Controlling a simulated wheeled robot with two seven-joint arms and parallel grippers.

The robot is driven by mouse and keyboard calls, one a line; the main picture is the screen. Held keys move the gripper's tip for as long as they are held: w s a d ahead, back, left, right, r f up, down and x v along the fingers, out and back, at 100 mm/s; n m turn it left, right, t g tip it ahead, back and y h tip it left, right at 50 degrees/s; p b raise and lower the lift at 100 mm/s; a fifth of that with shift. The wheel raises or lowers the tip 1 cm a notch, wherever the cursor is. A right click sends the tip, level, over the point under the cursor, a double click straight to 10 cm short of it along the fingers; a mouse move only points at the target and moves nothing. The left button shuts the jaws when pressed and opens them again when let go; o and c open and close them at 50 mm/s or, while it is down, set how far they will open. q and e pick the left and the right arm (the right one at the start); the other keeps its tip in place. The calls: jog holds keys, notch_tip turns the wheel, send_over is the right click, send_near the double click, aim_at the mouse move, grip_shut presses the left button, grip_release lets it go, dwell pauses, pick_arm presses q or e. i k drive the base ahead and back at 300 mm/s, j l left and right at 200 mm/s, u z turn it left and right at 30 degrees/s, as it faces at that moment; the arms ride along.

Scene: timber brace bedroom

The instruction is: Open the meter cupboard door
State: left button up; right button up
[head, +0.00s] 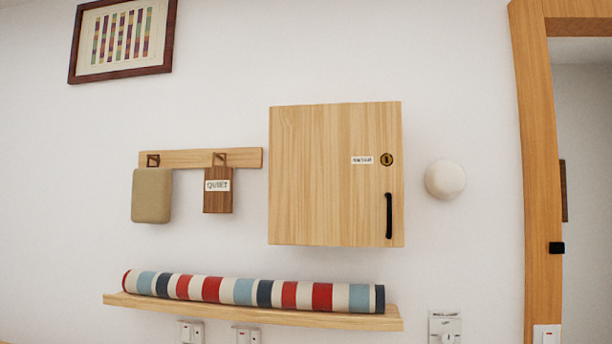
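The meter cupboard (325,180) is a light wooden box on the white wall, in the middle of the head view. Its door is shut. A black vertical bar handle (389,216) sits low near the door's right edge. Above the handle are a round brass-coloured lock (386,159) and a small white label (362,160), whose text is too small to read surely. Neither of my grippers shows in the head view.
A wooden shelf (250,314) below the cupboard holds a striped roll (240,291). A peg rail (185,158) at left carries a beige pad (151,196) and a "QUIET" sign (217,196). A white round knob (445,180) and door frame (540,170) are at right.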

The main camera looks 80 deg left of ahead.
aim_at(330, 185)
jog(key=k+u, duration=0.1)
jog(key=u, duration=2.45)
